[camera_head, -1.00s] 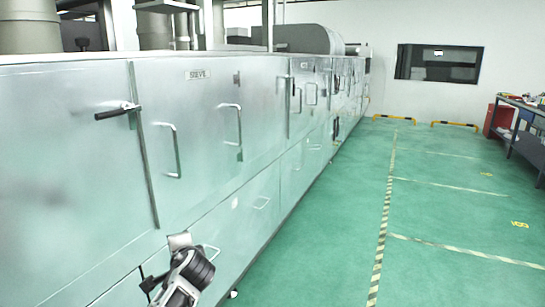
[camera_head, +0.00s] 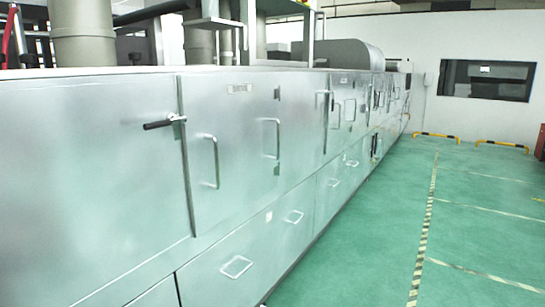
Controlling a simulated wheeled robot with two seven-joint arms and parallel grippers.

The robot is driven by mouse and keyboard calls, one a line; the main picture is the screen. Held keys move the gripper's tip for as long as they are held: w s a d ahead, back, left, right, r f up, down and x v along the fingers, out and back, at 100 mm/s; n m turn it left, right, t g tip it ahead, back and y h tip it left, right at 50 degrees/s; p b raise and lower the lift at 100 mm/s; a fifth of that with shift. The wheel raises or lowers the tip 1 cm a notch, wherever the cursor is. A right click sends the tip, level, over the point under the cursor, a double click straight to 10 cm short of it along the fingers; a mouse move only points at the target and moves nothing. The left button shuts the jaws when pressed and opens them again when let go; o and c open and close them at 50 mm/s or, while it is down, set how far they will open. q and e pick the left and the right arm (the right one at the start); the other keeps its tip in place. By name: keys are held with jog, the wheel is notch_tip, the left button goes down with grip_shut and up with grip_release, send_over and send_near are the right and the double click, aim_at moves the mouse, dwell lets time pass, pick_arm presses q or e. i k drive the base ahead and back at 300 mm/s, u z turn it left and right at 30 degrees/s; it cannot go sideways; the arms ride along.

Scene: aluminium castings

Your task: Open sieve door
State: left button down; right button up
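The sieve door is a flat metal panel (camera_head: 240,150) in the front of a long silver machine. A small label plate (camera_head: 239,89) sits near its top; its text is too blurred to read now. A black lever handle (camera_head: 164,123) lies across the seam at the panel's left edge. One upright bar handle (camera_head: 211,161) is on the panel near that seam, and another (camera_head: 271,138) is near its right side, by the hinges. The panel looks flush with the machine front, so it is shut. Neither of my grippers is in view.
The long silver machine fills the left and middle. Lower panels with handles (camera_head: 236,267) run beneath the door. The green floor (camera_head: 385,240) on the right is clear, with a striped line (camera_head: 424,235). Yellow-black barriers (camera_head: 436,136) stand by the far wall.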

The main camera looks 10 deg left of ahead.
aim_at(230, 131)
jog(key=z, duration=0.5)
jog(key=k, duration=0.25)
jog(key=u, duration=1.35)
jog(key=i, duration=1.25)
jog(key=z, duration=0.5)
